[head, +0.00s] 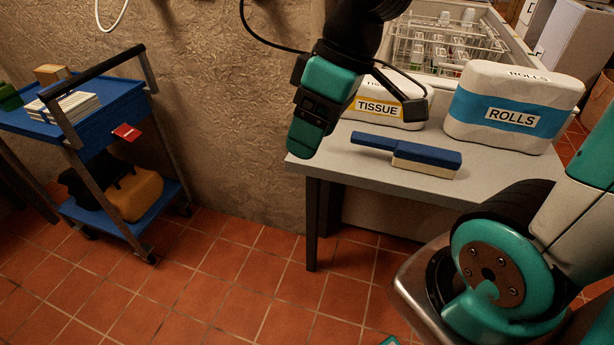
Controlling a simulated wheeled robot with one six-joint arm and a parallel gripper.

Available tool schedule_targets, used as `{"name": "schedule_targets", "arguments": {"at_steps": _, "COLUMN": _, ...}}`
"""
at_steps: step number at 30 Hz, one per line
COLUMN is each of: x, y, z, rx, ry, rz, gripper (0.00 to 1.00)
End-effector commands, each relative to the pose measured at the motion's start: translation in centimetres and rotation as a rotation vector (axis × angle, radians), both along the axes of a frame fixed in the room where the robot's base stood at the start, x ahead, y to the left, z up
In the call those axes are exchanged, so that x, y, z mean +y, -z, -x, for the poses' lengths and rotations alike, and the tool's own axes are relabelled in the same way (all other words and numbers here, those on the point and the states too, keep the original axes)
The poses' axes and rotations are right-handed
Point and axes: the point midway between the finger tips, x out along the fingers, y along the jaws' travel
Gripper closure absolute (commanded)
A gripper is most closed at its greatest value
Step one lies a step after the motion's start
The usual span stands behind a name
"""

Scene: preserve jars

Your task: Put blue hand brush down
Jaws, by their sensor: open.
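The blue hand brush (428,154) lies on the grey table (470,190), bristles down, with its handle to the left and its pale bristle block to the right. My gripper (306,137) hangs at the table's left end, to the left of the brush and apart from it. It is open, with nothing seen in it; its fingertips are hard to make out from this angle.
A TISSUE pack (377,107) and a ROLLS pack (515,108) stand behind the brush. A white wire basket (447,45) with bottles is at the back. A blue trolley (108,107) stands at left. Tiled floor (230,290) between is clear.

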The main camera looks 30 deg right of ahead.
Motion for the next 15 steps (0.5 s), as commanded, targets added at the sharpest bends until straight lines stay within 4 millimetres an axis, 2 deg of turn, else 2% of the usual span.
{"name": "schedule_targets", "arguments": {"at_steps": 1, "x": 2.1, "y": -0.1, "z": 2.1, "rx": 0.014, "ry": -0.016, "rz": -0.002, "gripper": 0.28}}
{"name": "schedule_targets", "arguments": {"at_steps": 3, "x": 3.9, "y": -0.1, "z": 4.4, "rx": 0.038, "ry": -0.011, "rz": -0.005, "gripper": 0.28}}
{"name": "schedule_targets", "arguments": {"at_steps": 6, "x": 5.4, "y": 0.0, "z": 6.7, "rx": 0.063, "ry": -0.005, "rz": -0.007, "gripper": 0.28}}
{"name": "schedule_targets", "arguments": {"at_steps": 10, "x": 6.0, "y": 0.0, "z": 7.9, "rx": 0.077, "ry": 0.004, "rz": -0.008, "gripper": 0.28}}
{"name": "schedule_targets", "arguments": {"at_steps": 15, "x": 6.0, "y": 0.0, "z": 7.9, "rx": 0.079, "ry": 0.007, "rz": -0.009, "gripper": 0.28}}
